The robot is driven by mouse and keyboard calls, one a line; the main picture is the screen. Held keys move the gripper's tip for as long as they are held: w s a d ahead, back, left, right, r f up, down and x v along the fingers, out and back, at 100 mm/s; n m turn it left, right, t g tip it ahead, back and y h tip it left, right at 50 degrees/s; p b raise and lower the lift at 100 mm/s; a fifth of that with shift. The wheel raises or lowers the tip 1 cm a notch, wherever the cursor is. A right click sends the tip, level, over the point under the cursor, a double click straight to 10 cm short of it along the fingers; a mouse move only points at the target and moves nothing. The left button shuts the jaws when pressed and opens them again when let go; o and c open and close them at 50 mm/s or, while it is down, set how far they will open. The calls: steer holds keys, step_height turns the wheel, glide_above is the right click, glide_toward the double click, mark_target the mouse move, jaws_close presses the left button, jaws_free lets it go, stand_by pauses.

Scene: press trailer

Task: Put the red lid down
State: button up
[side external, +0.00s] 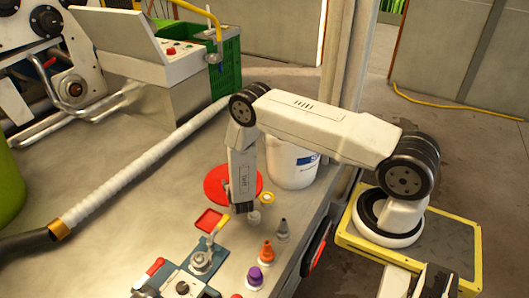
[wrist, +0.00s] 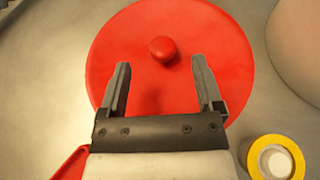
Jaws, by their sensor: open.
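The red lid (side external: 217,184) is a round disc lying on the grey metal table, left of a white bucket. In the wrist view the lid (wrist: 215,50) fills the upper middle, with a round red knob (wrist: 162,48) at its centre. My gripper (wrist: 162,78) is open, its two fingers over the near part of the lid and the knob just beyond and between the fingertips. Nothing is held. In the side view my gripper (side external: 243,205) points down at the lid's near right edge; its fingertips are hard to make out.
The white bucket (side external: 290,165) stands close right of the lid. A yellow-rimmed roll (wrist: 276,158) lies at the near right. A red tray (side external: 208,221), an orange-tipped bottle (side external: 267,252) and a purple-capped bottle (side external: 254,278) stand nearer the front. A white hose (side external: 140,168) crosses the table.

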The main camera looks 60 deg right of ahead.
steer(key=shift+d, duration=0.1)
steer(key=shift+x, duration=2.5)
steer(key=shift+f, duration=0.1)
jaws_close()
